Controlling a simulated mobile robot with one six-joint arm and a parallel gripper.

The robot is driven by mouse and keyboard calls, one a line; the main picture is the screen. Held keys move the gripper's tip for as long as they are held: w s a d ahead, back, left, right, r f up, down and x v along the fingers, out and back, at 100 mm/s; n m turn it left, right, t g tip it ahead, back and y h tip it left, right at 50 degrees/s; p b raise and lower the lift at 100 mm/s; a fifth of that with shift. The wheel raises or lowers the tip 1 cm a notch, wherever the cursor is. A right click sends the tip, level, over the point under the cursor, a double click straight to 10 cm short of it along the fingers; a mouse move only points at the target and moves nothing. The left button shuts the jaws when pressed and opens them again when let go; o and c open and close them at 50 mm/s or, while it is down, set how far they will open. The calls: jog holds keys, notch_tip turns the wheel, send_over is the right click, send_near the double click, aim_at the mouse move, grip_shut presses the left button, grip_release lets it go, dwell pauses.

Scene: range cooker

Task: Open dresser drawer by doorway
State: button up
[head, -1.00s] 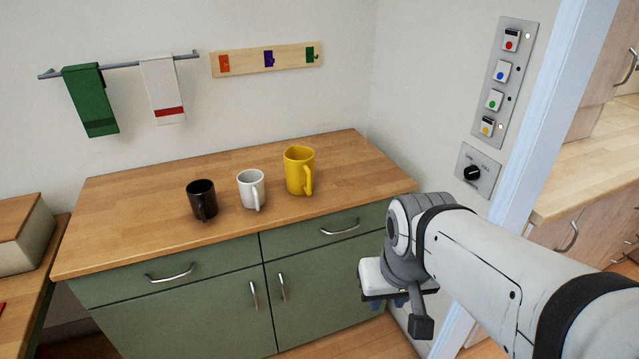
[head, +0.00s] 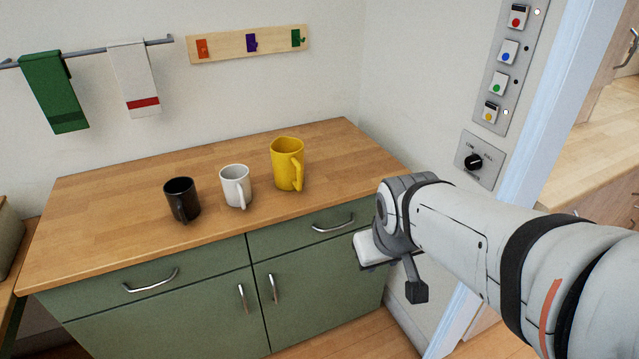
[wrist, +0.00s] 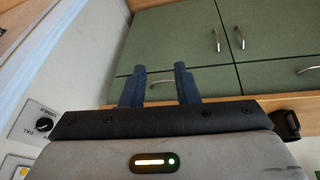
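The green dresser's right drawer (head: 305,232), the one by the doorway, is shut, with a curved metal handle (head: 333,223). In the head view the wrist is at the dresser's right end, to the right of the handle, and the fingers are hidden. I cannot tell how far the fingertips are from the drawer front.
A black mug (head: 181,200), white mug (head: 235,186) and yellow mug (head: 287,164) stand on the dresser top (head: 110,200). The left drawer (head: 150,284) and both doors below are shut. A doorway frame (head: 540,130), button panel (head: 505,70) and dial plate (head: 480,160) are at the right.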

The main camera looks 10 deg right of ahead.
jog(key=w+d+f+n+t+b, duration=0.2)
jog(key=w+f+n+t+b, duration=0.25)
jog(key=w+f+b, duration=0.35)
jog(key=w+d+f+n+t+b, duration=0.25)
jog(key=w+f+n+b, duration=0.35)
jog(key=w, duration=0.5)
jog(key=n+t+y+b, duration=0.5)
jog(key=n+y+b, duration=0.1)
jog(key=n+b, duration=0.4)
send_near(338, 228)
jog(key=x, duration=0.4)
jog(key=shift+m, duration=0.35)
jog(key=x, duration=0.3)
jog(key=b+x, duration=0.1)
jog(key=x, duration=0.2)
jog(key=shift+w+a+f, duration=0.1)
jog(key=shift+w+f, duration=0.15)
jog(key=shift+c, duration=0.3)
grip_shut()
